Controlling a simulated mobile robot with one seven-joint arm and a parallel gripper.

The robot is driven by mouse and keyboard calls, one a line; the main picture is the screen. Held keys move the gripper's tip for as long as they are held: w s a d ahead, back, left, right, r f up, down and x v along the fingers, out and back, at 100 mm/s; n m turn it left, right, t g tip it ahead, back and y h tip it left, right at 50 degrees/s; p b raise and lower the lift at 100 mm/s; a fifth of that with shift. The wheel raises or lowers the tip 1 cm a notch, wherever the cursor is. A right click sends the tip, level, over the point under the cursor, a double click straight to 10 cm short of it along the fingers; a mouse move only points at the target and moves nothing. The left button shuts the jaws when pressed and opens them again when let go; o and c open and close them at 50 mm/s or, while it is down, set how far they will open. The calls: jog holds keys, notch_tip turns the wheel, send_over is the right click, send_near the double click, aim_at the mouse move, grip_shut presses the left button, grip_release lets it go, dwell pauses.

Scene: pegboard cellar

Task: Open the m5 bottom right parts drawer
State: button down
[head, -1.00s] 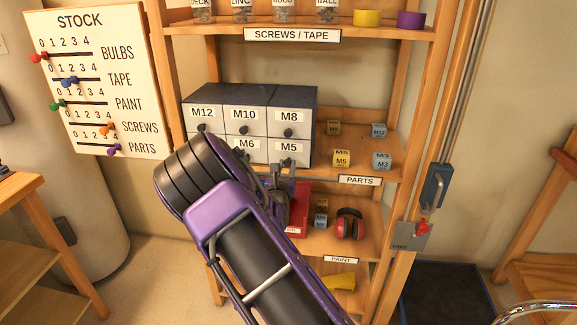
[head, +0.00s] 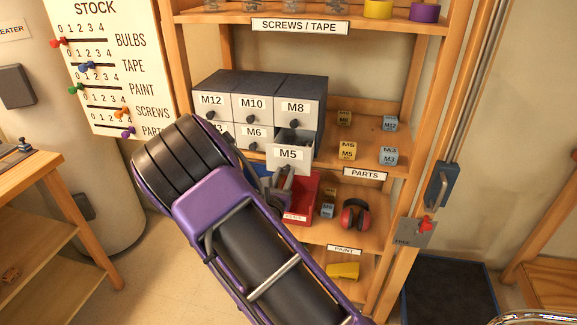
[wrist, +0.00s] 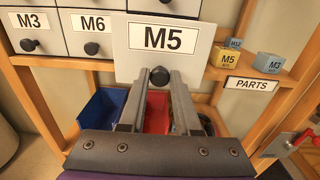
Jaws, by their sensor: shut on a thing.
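The M5 drawer (head: 288,153) is the bottom right one of the parts cabinet (head: 255,83). It is pulled out toward me, and its dark open inside shows behind the front in the head view. In the wrist view the M5 front (wrist: 163,38) fills the upper middle, with its round black knob (wrist: 160,76) below the label. My gripper (wrist: 160,82) is shut on that knob, one finger on each side. In the head view my gripper (head: 284,178) is just below the M5 label, partly hidden by my arm.
The other drawers, such as M8 (head: 295,108) and M6 (head: 254,133), are closed. A red bin (head: 304,190) and a blue bin (wrist: 102,114) sit on the shelf below. Labelled blocks (head: 347,151) stand to the right. A wooden post (head: 432,140) borders the shelf.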

jog(key=shift+p+v, duration=0.45)
jog(key=shift+v, duration=2.35)
jog(key=c, duration=0.6)
grip_release()
jog(key=shift+c, duration=0.2)
jog(key=shift+s, duration=0.1)
jog(key=v, duration=1.7)
jog(key=shift+r, duration=0.1)
